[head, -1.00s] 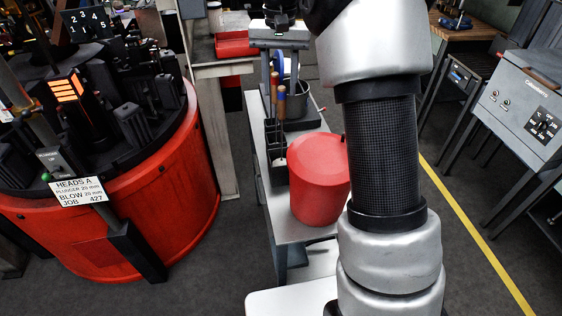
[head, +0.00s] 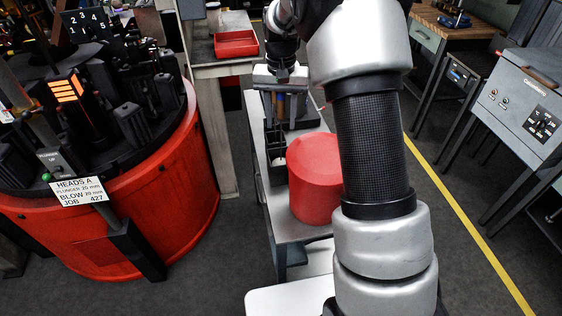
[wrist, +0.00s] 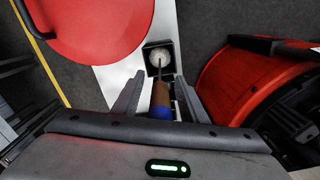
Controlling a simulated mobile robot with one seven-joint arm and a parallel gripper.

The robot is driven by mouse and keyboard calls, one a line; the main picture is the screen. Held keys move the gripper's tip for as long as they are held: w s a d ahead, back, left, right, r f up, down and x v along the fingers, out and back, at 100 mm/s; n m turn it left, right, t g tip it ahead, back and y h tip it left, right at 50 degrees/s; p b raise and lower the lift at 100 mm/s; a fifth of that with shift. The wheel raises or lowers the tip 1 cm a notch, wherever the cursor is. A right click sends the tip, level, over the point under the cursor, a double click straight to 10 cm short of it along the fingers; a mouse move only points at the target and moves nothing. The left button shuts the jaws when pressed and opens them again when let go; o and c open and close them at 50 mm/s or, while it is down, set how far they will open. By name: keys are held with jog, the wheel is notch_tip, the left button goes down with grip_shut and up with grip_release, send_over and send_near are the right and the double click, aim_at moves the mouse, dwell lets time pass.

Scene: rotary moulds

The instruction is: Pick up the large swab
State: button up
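The large swab stands upright, with a brown wooden handle (wrist: 160,97), a blue end, a thin rod and a round whitish head (wrist: 159,57) low in a black holder (wrist: 149,48). In the head view its handle (head: 281,106) shows below my gripper (head: 280,92), and the holder (head: 274,143) stands on the pale bench. In the wrist view my gripper (wrist: 157,98) is open, with one finger on each side of the handle and gaps visible between. Whether a second swab stands close by is hard to tell.
A red lidded bucket (head: 315,172) stands right beside the holder on the narrow bench (head: 283,228); it also fills the upper left of the wrist view (wrist: 95,25). The red rotary machine (head: 150,205) is on the left. A red tray (head: 236,44) lies behind.

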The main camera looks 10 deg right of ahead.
jog(key=shift+c, duration=0.4)
grip_shut()
